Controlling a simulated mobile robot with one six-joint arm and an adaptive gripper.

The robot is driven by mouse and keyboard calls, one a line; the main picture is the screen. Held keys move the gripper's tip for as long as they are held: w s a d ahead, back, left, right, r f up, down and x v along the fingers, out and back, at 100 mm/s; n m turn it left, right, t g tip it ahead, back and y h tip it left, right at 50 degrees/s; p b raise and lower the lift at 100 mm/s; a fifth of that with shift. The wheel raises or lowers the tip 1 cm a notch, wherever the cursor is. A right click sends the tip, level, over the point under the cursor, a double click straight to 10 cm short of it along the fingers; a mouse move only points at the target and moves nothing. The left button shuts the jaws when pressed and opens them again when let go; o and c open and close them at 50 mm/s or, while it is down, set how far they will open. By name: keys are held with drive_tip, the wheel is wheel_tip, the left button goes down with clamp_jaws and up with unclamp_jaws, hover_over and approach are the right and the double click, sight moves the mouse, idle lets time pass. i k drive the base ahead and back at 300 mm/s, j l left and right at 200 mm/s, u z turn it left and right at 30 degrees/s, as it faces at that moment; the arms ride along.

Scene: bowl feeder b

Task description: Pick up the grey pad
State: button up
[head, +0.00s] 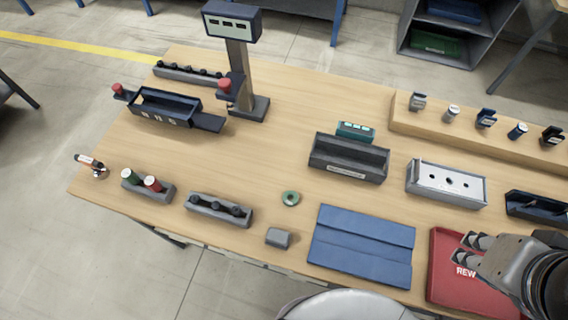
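A small grey block with a rounded top (278,238), the only loose thing that looks like the grey pad, lies on the wooden table near its front edge. It sits left of the blue mat and apart from other things. My gripper (468,249) is at the lower right, above the red mat, well to the right of the grey block. Its two fingers point left and stand apart, with nothing seen between them.
A green ring (291,198) lies just behind the grey block. A grey holder with dark knobs (219,209) stands to its left. An open dark box (348,160) stands behind.

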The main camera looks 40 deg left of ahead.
sight(278, 238)
drive_tip(key=k+u, duration=0.1)
drive_tip(key=u, duration=0.75)
drive_tip(key=k+u, duration=0.15)
drive_tip(key=u, duration=0.3)
drive_tip(key=j+u, duration=0.1)
drive_tip(key=u, duration=0.35)
drive_tip(key=z, duration=1.65)
drive_tip(key=k+j+u, duration=0.1)
drive_tip(key=u, duration=0.3)
drive_tip(key=j+u, duration=0.15)
drive_tip(key=u, duration=0.2)
drive_tip(key=k+j+u, duration=0.1)
drive_tip(key=u, duration=0.3)
drive_tip(key=z, duration=0.95)
